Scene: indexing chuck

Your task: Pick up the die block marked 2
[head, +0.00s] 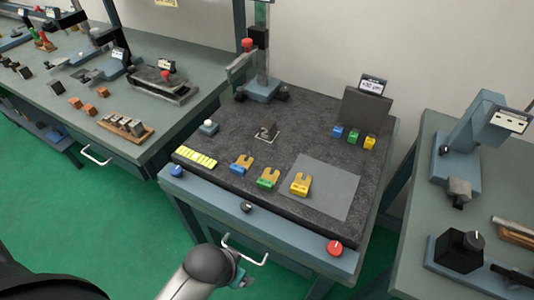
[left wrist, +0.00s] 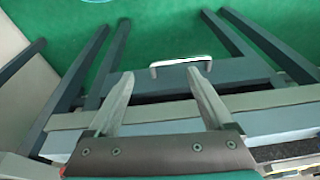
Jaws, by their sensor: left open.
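A small dark grey block (head: 267,132) with a light mark that looks like a 2 sits near the middle of the dark stone plate (head: 310,130) in the head view. My left gripper (left wrist: 160,74) is open and empty in the left wrist view, its two fingers apart with the table's front handle (left wrist: 180,66) showing beyond them. In the head view my left arm reaches in at the bottom, and the gripper (head: 241,278) is partly hidden by its own wrist. It is in front of the table, well short of the block. My right gripper is not in view.
Yellow-topped forked pieces on blue, green and yellow bases (head: 269,178) lie in front of the block, the right one on a grey mat (head: 335,185). A post stand (head: 262,88) rises behind. A red knob (head: 334,248) is on the front edge. Side benches flank the table.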

